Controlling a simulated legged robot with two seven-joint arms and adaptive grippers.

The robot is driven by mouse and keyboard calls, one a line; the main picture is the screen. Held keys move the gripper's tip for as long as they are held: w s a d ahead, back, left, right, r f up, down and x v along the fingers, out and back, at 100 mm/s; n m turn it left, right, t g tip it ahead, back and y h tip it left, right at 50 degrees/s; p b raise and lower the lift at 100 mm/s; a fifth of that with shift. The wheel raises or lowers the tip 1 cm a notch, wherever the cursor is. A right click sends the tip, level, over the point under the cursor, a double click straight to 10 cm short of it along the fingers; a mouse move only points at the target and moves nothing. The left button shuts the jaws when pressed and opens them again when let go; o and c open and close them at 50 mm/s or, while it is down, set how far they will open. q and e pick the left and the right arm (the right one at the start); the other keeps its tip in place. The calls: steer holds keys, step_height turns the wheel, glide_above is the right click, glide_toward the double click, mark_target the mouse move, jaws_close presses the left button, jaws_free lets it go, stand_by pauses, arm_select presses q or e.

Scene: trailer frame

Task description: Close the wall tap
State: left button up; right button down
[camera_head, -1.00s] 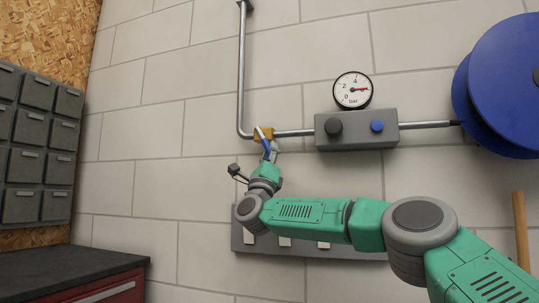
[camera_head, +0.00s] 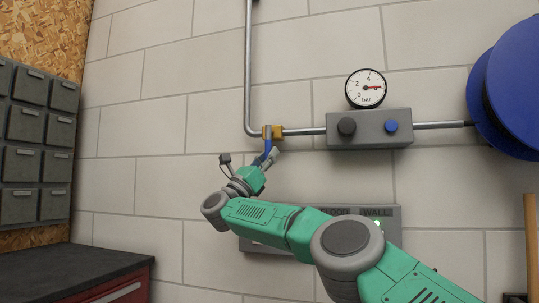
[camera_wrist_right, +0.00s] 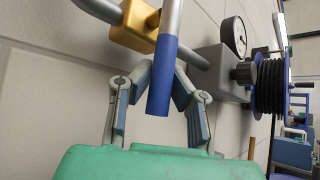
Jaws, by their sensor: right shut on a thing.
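The wall tap is a yellow valve body (camera_head: 273,131) on the grey pipe, just right of the pipe's bend. Its lever has a blue sleeve (camera_head: 266,151) and hangs downward, tilted slightly left in the head view. My right gripper (camera_head: 270,154) is shut on the lever from below. In the right wrist view, the blue sleeve (camera_wrist_right: 162,85) lies between the two fingers of the gripper (camera_wrist_right: 162,82), its end pointing towards my palm. The yellow body (camera_wrist_right: 139,22) shows above the fingers. My left gripper is not in view.
A grey box (camera_head: 370,129) with a black knob and a blue knob sits right of the tap, below a pressure gauge (camera_head: 366,88). A grey panel (camera_head: 392,237) with a green light is partly behind my arm. A blue reel (camera_head: 515,90) is at right, a dark-topped cabinet (camera_head: 75,274) lower left.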

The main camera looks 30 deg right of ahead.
steer(key=shift+w+a+r, duration=0.1)
steer(key=shift+a, duration=0.1)
steer(key=c, duration=1.5)
jaws_free()
steer(key=shift+o, duration=0.2)
steer(key=shift+w+a, duration=0.1)
steer(key=shift+a, duration=0.2)
steer(key=shift+a, duration=0.15)
steer(key=w+v, duration=0.1)
steer(key=v, duration=1.1)
steer(key=shift+s, duration=0.4)
steer(key=shift+d, duration=0.25)
steer(key=shift+f, duration=0.2)
